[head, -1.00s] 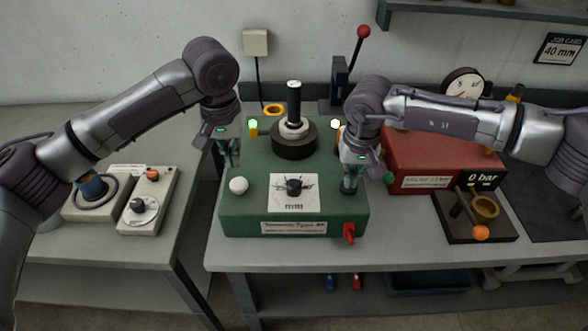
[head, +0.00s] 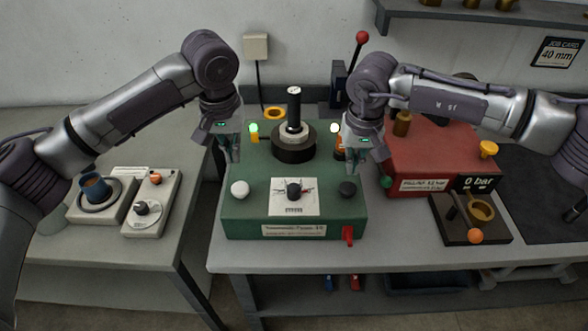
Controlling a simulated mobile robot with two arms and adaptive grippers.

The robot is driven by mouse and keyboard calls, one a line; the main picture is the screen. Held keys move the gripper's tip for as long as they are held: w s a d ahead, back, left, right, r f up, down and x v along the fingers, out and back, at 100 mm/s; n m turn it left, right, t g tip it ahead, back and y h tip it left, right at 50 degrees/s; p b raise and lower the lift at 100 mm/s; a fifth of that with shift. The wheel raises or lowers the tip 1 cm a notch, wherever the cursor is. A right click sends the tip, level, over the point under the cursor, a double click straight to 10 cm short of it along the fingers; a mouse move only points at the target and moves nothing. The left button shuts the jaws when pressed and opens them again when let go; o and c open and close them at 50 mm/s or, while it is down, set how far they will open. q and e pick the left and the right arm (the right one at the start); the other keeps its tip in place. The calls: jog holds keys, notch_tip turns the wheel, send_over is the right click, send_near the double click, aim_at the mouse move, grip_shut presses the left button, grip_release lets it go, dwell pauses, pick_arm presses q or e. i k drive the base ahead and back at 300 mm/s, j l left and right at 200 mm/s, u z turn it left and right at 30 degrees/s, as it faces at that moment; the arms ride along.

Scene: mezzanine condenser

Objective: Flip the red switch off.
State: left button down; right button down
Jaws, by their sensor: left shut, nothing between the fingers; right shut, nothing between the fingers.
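The red switch (head: 348,236) is a small lever on the front face of the green machine (head: 240,217), at its lower right corner, and it hangs downward. My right gripper (head: 374,160) is shut and empty. It is above and behind the switch, over the right side of the green machine and apart from the switch. My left gripper (head: 235,154) is shut and empty near the machine's back left corner. Nothing hides the switch.
A lever unit with an orange ball (head: 475,236) sits front right. Space before the switch is clear.

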aim_at(347, 230)
jog(key=k, duration=1)
